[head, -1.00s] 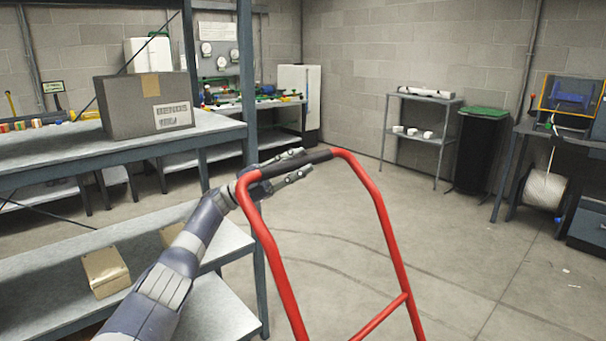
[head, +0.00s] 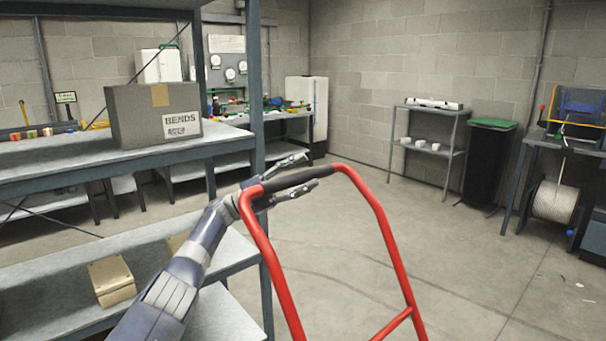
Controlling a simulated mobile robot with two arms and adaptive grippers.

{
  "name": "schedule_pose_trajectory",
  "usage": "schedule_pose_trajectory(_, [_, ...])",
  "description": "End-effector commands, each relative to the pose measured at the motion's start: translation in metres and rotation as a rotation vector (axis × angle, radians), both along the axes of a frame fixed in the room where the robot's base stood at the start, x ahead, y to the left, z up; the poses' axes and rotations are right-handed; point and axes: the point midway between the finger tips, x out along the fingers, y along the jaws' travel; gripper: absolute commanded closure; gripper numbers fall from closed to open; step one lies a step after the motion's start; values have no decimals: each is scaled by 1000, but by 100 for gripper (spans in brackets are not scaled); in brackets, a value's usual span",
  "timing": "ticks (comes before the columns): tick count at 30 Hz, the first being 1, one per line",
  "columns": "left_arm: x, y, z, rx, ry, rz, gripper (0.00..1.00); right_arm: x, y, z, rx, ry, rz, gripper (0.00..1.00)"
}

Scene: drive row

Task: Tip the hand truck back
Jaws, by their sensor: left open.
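The red hand truck (head: 384,232) stands in front of me in the head view. Its top bar carries a black grip (head: 296,181). Its lower part is cut off by the bottom edge, so its plate and wheels are hidden. My right gripper is not in view.
A shelf rack (head: 262,150) stands close on the left, with a grey box labelled BENDS (head: 155,115) and a small tan box (head: 112,280). A black bin with a green lid (head: 486,165) stands at the back right. The floor (head: 480,260) beyond the hand truck is clear.

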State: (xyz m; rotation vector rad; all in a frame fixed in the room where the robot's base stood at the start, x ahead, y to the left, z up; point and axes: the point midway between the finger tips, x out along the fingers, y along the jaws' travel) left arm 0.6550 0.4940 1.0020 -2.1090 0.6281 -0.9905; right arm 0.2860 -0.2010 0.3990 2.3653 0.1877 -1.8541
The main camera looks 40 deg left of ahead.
Motion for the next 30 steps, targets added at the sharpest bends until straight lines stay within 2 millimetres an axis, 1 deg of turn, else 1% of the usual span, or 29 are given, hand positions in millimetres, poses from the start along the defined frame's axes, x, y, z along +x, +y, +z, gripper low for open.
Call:
schedule_pose_trajectory(8, [-27, 34, -22, -2, 2, 4, 54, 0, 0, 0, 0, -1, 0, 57])
schedule_pose_trajectory(13, [-35, 45, -30, -2, 2, 3, 54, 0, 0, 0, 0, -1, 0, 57])
schedule_pose_trajectory(18, [-40, 49, -33, -1, 0, 2, 54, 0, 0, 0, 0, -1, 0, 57])
schedule_pose_trajectory(30, [-40, 49, -34, -1, 2, 2, 54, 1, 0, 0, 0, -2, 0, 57])
